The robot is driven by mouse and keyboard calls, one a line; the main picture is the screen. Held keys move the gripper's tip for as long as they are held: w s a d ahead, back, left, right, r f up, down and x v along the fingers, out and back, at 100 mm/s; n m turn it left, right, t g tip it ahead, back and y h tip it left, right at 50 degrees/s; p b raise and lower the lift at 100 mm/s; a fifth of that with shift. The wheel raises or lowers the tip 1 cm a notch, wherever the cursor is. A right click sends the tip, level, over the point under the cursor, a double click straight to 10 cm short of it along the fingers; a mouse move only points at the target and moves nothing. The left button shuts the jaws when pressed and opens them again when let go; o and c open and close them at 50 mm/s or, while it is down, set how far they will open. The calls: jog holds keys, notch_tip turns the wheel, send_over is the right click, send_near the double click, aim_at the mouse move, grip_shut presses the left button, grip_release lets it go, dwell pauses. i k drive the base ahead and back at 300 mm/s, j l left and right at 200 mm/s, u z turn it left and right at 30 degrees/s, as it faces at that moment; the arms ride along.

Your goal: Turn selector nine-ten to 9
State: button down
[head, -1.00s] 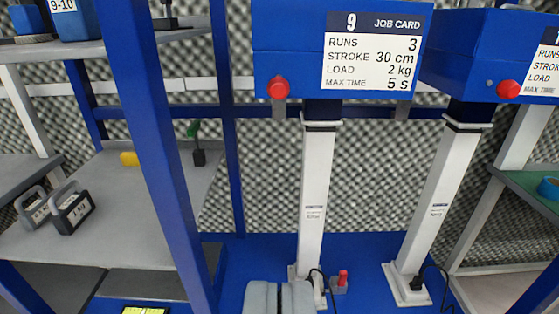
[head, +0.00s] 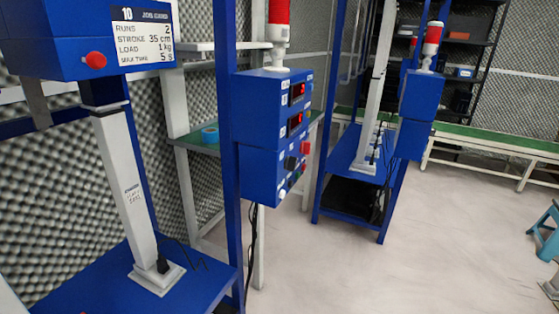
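A blue control box (head: 264,135) hangs on a blue post near the middle of the head view. Its side panel has two red displays, a black round knob (head: 291,163), a red button (head: 305,147) and several small controls below. Which of these is selector nine-ten I cannot tell; the labels are too small to read, and so is any knob position. Station 10's job card (head: 144,37) is at the top left, on a blue head above a white column. My gripper is not in this view.
A red and white beacon (head: 278,33) stands on the control box. A second rig with its own blue box (head: 421,95) stands further right. A green-topped bench (head: 500,142) runs along the back. A blue stool (head: 545,235) is at the right edge. The pale floor (head: 400,260) between is open.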

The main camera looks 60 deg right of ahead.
aim_at(290, 163)
jog(key=z, duration=1.6)
